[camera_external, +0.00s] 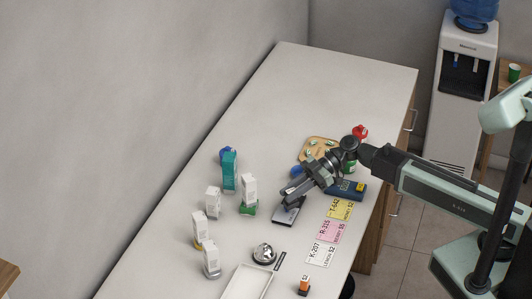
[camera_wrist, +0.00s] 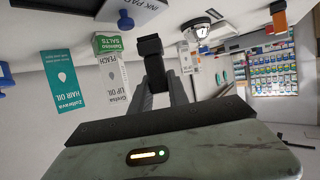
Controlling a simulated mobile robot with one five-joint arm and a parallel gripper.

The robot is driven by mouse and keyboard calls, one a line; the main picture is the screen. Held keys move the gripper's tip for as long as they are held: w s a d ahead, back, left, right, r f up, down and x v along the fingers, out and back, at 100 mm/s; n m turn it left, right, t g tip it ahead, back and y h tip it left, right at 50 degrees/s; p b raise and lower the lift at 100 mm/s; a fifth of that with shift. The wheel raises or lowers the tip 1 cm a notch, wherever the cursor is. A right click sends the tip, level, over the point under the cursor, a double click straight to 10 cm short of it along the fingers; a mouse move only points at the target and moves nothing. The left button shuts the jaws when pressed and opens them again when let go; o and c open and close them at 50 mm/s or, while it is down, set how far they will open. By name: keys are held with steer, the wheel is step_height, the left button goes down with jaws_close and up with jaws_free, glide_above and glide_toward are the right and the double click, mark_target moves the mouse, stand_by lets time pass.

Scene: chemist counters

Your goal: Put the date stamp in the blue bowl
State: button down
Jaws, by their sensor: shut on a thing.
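My gripper (camera_external: 289,192) is shut on a small dark thing, which appears to be the date stamp. It shows as a black block (camera_wrist: 150,47) between the fingertips in the wrist view. In the external view it is above the counter, by the dark-edged ink pad (camera_external: 288,214); I cannot tell whether it touches the pad. No bowl shape is clear. A blue thing (camera_external: 297,170) shows behind my gripper, partly hidden, and another blue thing (camera_external: 227,153) stands behind a teal box (camera_external: 230,172); I cannot tell whether either is the bowl.
White boxes (camera_external: 213,203) stand on the left side of the counter (camera_external: 330,82). A bell (camera_external: 264,253), a white tray (camera_external: 245,284) and an orange item (camera_external: 304,285) lie nearer. Coloured cards (camera_external: 332,232) and a dark blue device (camera_external: 345,190) are on the right. The far counter is clear.

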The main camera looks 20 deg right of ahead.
steer(key=w+d+r+m+t+h+p, duration=0.1)
steer(key=w+d+r+m+t+p, duration=0.15)
steer(key=w+d, duration=0.5)
steer(key=w+d+r+m+t+p, duration=0.25)
steer(key=w+d+t, duration=0.2)
steer(key=w, duration=0.55)
steer(key=shift+m, duration=0.4)
step_height(320, 180, down, 9)
steer(key=b, duration=1)
steer(key=shift+w+d, duration=0.1)
steer(key=shift+d, duration=0.05)
steer(key=c, duration=1.3)
jaws_free()
